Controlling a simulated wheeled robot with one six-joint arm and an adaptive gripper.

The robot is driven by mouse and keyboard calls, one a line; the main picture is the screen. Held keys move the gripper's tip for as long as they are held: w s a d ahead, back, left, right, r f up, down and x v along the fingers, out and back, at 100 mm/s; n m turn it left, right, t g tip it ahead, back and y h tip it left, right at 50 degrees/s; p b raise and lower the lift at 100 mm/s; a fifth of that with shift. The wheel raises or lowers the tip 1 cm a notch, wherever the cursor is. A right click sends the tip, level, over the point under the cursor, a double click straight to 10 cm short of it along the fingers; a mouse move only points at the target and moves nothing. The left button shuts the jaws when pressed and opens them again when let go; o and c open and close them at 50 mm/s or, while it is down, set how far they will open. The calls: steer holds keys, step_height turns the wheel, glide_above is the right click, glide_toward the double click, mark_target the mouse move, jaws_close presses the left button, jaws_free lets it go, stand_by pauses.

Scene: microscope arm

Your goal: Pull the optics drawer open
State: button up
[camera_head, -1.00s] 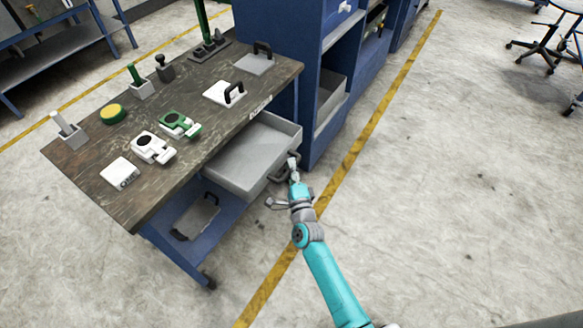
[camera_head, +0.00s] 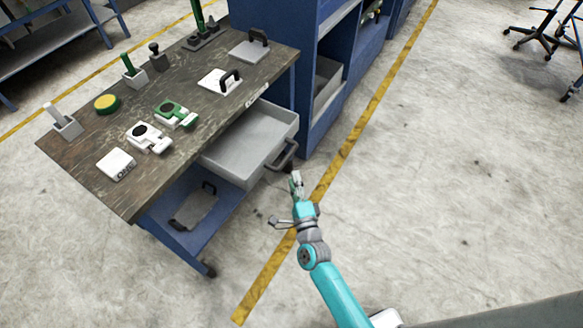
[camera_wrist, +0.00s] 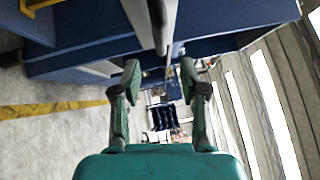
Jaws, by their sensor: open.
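The optics drawer (camera_head: 245,146) is a grey, empty-looking tray. It stands pulled out from under the workbench's right long side. Its dark handle (camera_head: 287,156) sticks out from its front. My gripper (camera_head: 296,178) is just off the handle on the side away from the drawer, and looks apart from it. In the wrist view my gripper (camera_wrist: 161,80) shows two green fingers spread apart with nothing clamped between them. A grey bar-like part there runs in from the top edge above the fingers; I cannot tell if it is the handle.
The workbench top (camera_head: 90,165) holds a white microscope arm-like part (camera_head: 148,138), a green one (camera_head: 175,114), a white box (camera_head: 116,164) and two handled plates. A blue cabinet (camera_head: 312,100) stands close beyond the drawer.

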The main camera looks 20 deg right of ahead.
steer(key=shift+s+a+f, duration=0.1)
steer(key=shift+s+a, duration=0.05)
steer(key=shift+s, duration=0.55)
steer(key=shift+s+a+f, duration=0.1)
steer(key=shift+s, duration=0.55)
steer(key=s+r+n+g+y, duration=0.2)
steer(key=s+n, duration=0.8)
steer(key=s, duration=1.2)
steer(key=s+r+n+g, duration=0.1)
steer(key=s+r+n, duration=0.4)
steer(key=s, duration=0.3)
steer(key=s+a+r+n+g+y, duration=0.1)
steer(key=s+r+n, duration=0.5)
steer(key=s, duration=0.2)
steer(key=shift+s+r, duration=0.4)
